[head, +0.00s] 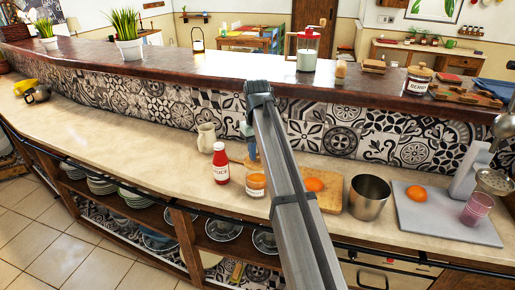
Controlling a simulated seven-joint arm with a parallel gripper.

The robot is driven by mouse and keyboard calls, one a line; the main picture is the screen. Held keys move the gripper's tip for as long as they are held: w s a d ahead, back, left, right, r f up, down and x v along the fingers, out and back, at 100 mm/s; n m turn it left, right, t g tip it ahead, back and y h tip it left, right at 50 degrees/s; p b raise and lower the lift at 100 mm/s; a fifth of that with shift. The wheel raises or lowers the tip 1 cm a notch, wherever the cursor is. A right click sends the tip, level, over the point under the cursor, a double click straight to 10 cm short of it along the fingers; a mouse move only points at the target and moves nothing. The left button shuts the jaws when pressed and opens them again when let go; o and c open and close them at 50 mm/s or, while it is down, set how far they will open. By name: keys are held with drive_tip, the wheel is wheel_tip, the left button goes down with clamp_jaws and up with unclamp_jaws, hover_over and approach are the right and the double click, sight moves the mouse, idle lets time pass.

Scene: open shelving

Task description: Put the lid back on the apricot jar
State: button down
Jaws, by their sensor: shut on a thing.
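The apricot jar (255,186) is a small glass jar with orange contents and a pale label. It stands upright on the cream counter, just right of a red sauce bottle (221,165). My arm crosses the middle of the view and covers the jar's right side. My gripper (251,157) points down just above the jar and is mostly hidden behind the arm. It is shut on the lid, of which little can be made out. Whether the lid touches the jar's rim cannot be told.
A cream jug (206,138) stands behind the bottle. Right of my arm are a wooden board (331,197) with an orange fruit, a metal pot (369,197) and a grey board (425,222) with a pink glass. The raised tiled ledge runs behind. The counter's left is mostly clear.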

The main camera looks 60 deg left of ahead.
drive_tip(key=shift+f, duration=2.6)
drive_tip(key=shift+f, duration=0.15)
idle(0.3)
drive_tip(key=c, duration=0.9)
unclamp_jaws()
drive_tip(key=shift+o, duration=0.6)
drive_tip(key=o, duration=0.4)
drive_tip(key=shift+r, duration=3.55)
